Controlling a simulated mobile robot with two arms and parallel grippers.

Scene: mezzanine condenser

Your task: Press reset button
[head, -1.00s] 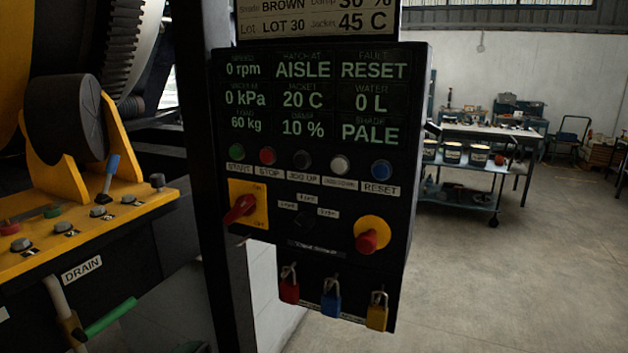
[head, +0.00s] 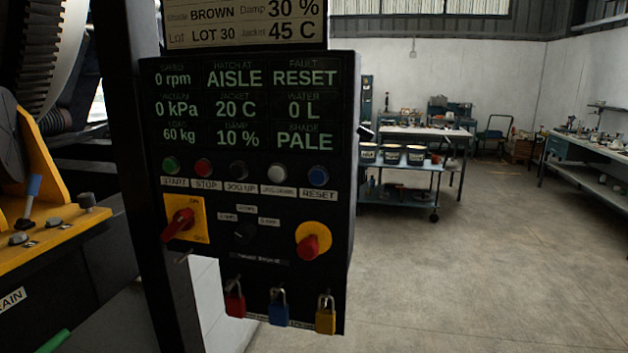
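The blue reset button (head: 318,176) is at the right end of the button row on the black control panel (head: 345,130). A white label reading RESET (head: 319,195) is under it. Left of it in the row are a white button (head: 276,172), a black jog button (head: 238,170), a red stop button (head: 203,168) and a green start button (head: 169,165). The panel's display shows RESET under FAULT. Neither of my grippers is in view, and nothing touches the panel.
Below the buttons are a red rotary switch (head: 180,224), a red knob on yellow (head: 311,243) and hanging padlocks (head: 279,309). A yellow machine console (head: 60,235) stands at left. A cart with tins (head: 400,188) stands behind; the floor at right is clear.

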